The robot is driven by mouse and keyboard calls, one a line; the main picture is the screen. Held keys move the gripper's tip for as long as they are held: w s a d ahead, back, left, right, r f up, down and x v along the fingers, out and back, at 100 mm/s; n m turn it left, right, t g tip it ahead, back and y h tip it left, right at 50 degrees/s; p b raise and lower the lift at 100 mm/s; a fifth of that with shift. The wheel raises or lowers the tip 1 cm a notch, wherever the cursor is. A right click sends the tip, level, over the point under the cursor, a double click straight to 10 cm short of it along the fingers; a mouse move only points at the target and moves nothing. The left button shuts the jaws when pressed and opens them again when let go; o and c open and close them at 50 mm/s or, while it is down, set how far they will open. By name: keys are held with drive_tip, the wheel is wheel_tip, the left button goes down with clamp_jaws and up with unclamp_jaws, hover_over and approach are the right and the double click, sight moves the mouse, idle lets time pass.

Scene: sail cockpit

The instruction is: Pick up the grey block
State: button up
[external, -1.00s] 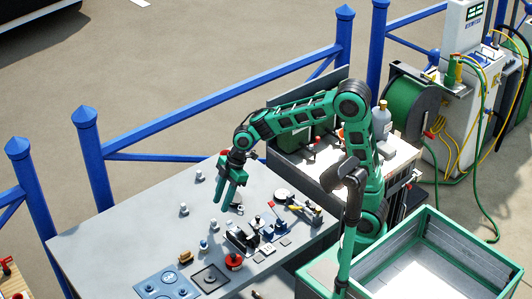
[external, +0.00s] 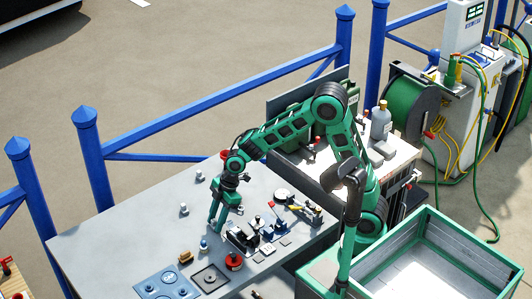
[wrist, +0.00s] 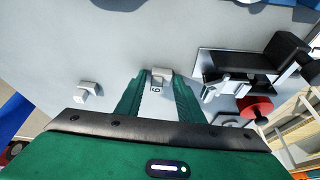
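A small light grey block (wrist: 161,75) shows in the wrist view, between the tips of my gripper's two green fingers (wrist: 160,88). The fingers stand apart, and I cannot tell whether either touches the block. A dark mark is on or just below it. In the external view my gripper (external: 226,218) points down, low over the grey table (external: 120,232), and its fingers hide the spot where a small pale piece stood. A second small grey block (wrist: 88,90) stands to the left of the fingers in the wrist view.
A black device (wrist: 238,72) and a red round part (wrist: 257,107) lie close right of the fingers. In the external view, blue plates (external: 165,285) and several small pieces lie toward the front. The table's left part is mostly clear.

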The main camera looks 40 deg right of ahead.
drive_tip(key=c, duration=0.8)
drive_tip(key=shift+r, duration=0.1)
drive_tip(key=shift+r, duration=0.6)
wheel_tip(320, 180, up, 3)
drive_tip(key=shift+f, duration=0.15)
drive_tip(key=s+a+r, duration=0.6)
drive_tip(key=s+r, duration=0.1)
drive_tip(key=s, duration=0.2)
drive_tip(key=shift+s+a, duration=0.2)
drive_tip(key=shift+s, duration=0.2)
